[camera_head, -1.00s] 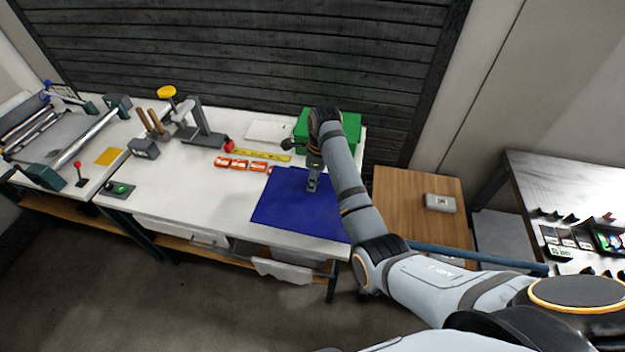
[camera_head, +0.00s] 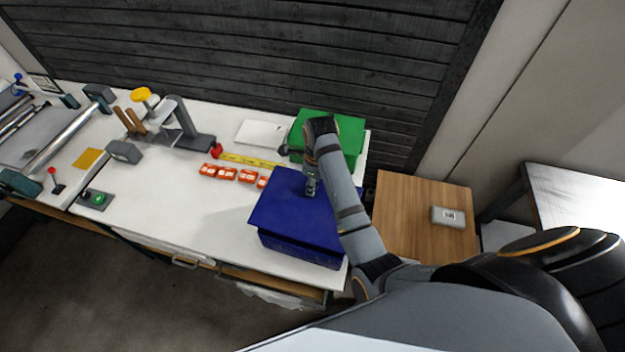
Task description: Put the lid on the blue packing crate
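The blue packing crate (camera_head: 300,250) stands near the front right edge of the white bench, its front wall showing. A flat blue lid (camera_head: 280,212) lies over its top, covering the opening. I cannot tell whether the lid is fully seated or slightly above the rim. My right gripper (camera_head: 311,190) points down at the upper right part of the lid and appears shut on it; its fingertips are small and partly hidden. The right arm covers the lid's right side. My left gripper is not in view.
A green box (camera_head: 340,127) stands right behind the crate, close to my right arm. Orange blocks (camera_head: 228,173) and a yellow strip (camera_head: 247,161) lie left of it. A grey press (camera_head: 180,125) stands further left. A wooden table (camera_head: 415,205) is at right.

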